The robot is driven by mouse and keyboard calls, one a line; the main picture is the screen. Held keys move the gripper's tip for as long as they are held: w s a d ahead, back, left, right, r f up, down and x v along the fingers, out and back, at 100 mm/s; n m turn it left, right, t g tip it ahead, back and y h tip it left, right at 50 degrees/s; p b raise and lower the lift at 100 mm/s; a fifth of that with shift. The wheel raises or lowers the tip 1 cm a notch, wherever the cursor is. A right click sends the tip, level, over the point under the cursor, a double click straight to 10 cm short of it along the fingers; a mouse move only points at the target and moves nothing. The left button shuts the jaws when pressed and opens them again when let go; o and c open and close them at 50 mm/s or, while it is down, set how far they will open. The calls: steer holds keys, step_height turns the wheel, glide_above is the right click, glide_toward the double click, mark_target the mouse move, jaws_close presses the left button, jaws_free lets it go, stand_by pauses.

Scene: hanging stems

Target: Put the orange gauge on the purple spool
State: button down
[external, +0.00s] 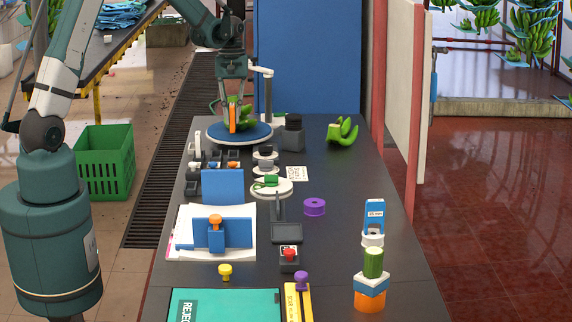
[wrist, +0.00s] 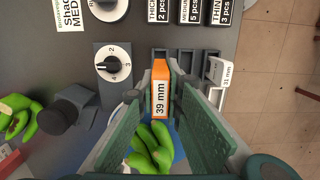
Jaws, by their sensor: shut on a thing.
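The orange gauge (wrist: 161,90), a flat block labelled "39 mm", is between the fingers of my gripper (wrist: 168,100) in the wrist view. In the external view the orange gauge (external: 232,118) stands upright in my gripper (external: 233,104), over the round blue-topped plate (external: 240,140) at the far end of the table. My gripper is shut on it. The purple spool (external: 314,206), a short ring-like piece, sits on the dark table near the middle, well in front and to the right of my gripper. It is not seen in the wrist view.
Green bananas (wrist: 152,150) lie on the plate beside the gauge. A grey dial box (wrist: 113,62) and a slotted rack (external: 215,165) are close by. A blue panel (external: 222,187) stands mid-table. A stack with a green cylinder (external: 373,262) stands at right. The table around the spool is mostly clear.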

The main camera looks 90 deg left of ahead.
steer(key=w+d+r, duration=0.2)
steer(key=w+d, duration=1.3)
steer(key=d, duration=0.3)
steer(key=r, duration=0.1)
glide_above(315, 203)
steer(key=shift+a, duration=0.25)
steer(key=shift+f, duration=3.1)
steer(key=shift+f, duration=1.9)
steer(key=shift+f+b, duration=0.15)
steer(key=shift+b, duration=0.2)
